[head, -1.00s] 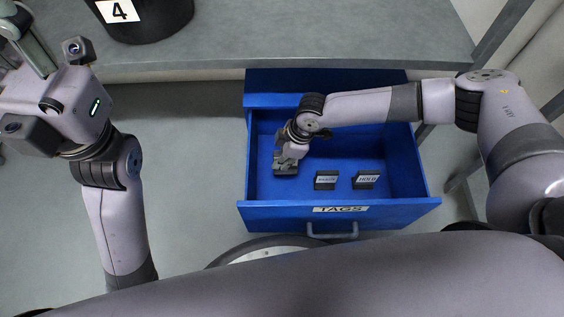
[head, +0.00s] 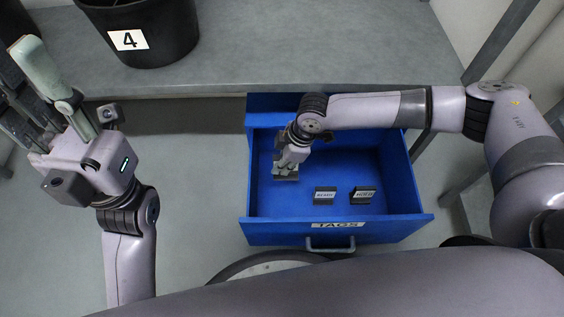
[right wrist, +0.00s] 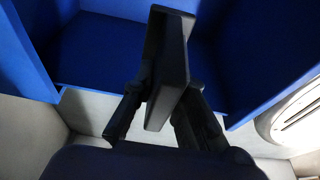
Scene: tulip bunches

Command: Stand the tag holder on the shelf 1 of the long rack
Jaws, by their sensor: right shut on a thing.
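My right gripper (head: 287,167) is inside the open blue drawer (head: 384,230), over its left part. It is shut on a small dark tag holder (head: 286,178). In the right wrist view the held tag holder (right wrist: 168,80) is a black slab between my two dark fingers (right wrist: 160,112), tilted in the picture; its label face cannot be read. My left gripper (head: 25,75) is raised at the upper left, away from the drawer; its fingers look apart and empty. I cannot identify the long rack or its shelf 1 in these views.
Two other tag holders stand in the drawer, one in the middle (head: 325,196) and one to its right (head: 362,196). The drawer front reads TAGS and has a handle (head: 331,247). A black bucket marked 4 (head: 165,28) stands on the grey bench (head: 300,50).

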